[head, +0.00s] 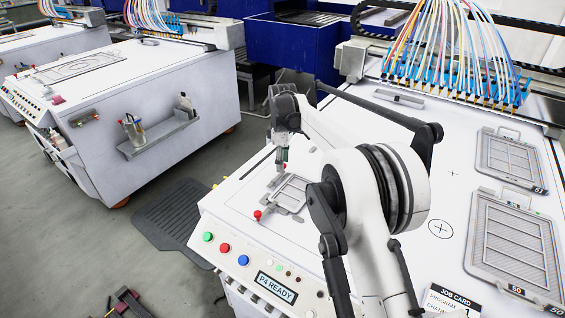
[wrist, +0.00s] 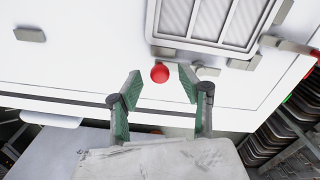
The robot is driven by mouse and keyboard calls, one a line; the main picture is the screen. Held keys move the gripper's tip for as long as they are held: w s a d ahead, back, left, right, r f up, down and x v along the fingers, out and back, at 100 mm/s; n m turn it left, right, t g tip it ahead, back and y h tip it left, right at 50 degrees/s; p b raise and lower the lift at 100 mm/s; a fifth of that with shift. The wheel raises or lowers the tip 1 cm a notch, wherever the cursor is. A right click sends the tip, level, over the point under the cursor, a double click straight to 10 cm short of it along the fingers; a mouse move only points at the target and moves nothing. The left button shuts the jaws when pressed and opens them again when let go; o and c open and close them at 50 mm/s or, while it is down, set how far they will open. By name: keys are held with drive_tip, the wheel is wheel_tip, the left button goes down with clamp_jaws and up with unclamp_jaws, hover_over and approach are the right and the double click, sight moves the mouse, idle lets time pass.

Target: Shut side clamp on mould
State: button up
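The mould (head: 292,190), a small grey ribbed frame, lies on the white table; it also shows at the top of the wrist view (wrist: 205,42). A clamp with a red ball knob (wrist: 159,72) stands beside the mould's near edge in the wrist view. My gripper (wrist: 160,76) is open, with its green-padded fingers on either side of this knob, apparently not touching it. In the head view my gripper (head: 281,167) points down at the mould's far-left side. A second red-knobbed clamp (head: 257,215) is at the mould's near-left side. I cannot tell how far each clamp is closed.
A panel with coloured buttons (head: 224,248) runs along the table's front edge. Two larger moulds (head: 514,240) (head: 512,155) lie at the right. Coloured hoses (head: 450,50) rise at the back. A small grey block (wrist: 30,35) lies left in the wrist view.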

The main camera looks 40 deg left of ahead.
drive_tip(key=shift+f, duration=0.2)
clamp_jaws()
